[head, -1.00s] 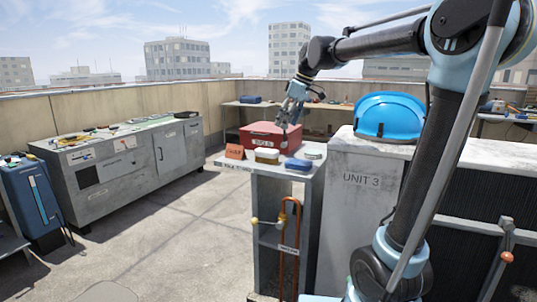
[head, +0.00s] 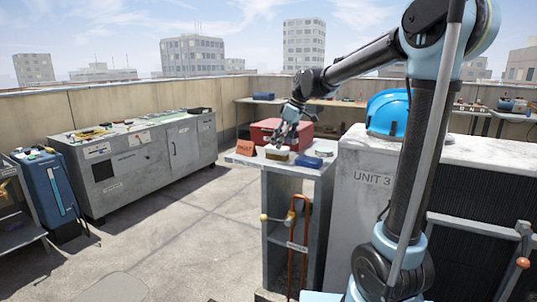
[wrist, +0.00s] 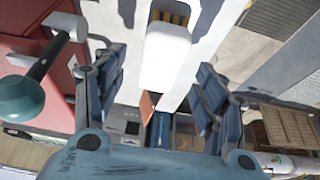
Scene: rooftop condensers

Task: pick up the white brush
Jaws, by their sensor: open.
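The white brush (head: 277,154) lies on the small grey stand's top, partly hidden by my gripper in the head view. In the wrist view the brush (wrist: 165,58) shows as a white block with yellow bristles at the top of the picture. My gripper (head: 291,142) is above the stand top near the brush. In the wrist view my gripper (wrist: 158,92) has its fingers wide apart, one to each side of the picture, with the brush between and beyond them. Nothing is held.
The unit with a blue hard hat (head: 388,112) stands to the right. Floor is open left.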

